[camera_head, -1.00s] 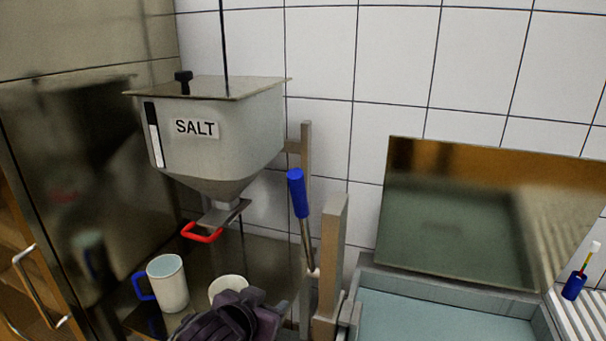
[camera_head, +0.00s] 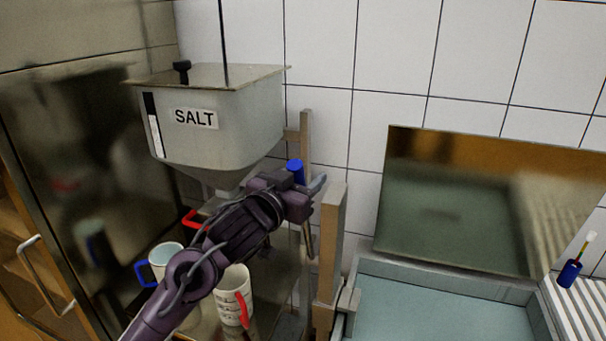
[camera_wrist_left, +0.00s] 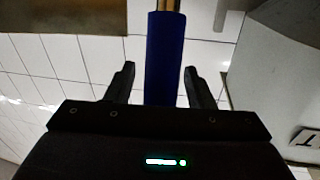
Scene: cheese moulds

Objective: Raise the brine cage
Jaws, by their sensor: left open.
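A lever with a blue handle (camera_head: 296,171) stands beside a wooden post (camera_head: 331,240), left of the brine tank (camera_head: 450,275). My left gripper (camera_head: 309,187) is at the handle and covers much of it in the head view. In the left wrist view the blue handle (camera_wrist_left: 164,50) runs between the two open fingers of the gripper (camera_wrist_left: 160,84), with a gap showing on each side. The tank holds pale blue-green liquid. I cannot make out a cage in it. My right gripper is not in view.
A salt hopper (camera_head: 215,130) with a red handle (camera_head: 190,219) hangs behind my left arm. A blue-handled mug (camera_head: 165,258) and a red-handled mug (camera_head: 233,297) stand below, close to the arm. A tilted metal panel (camera_head: 480,200) rises behind the tank.

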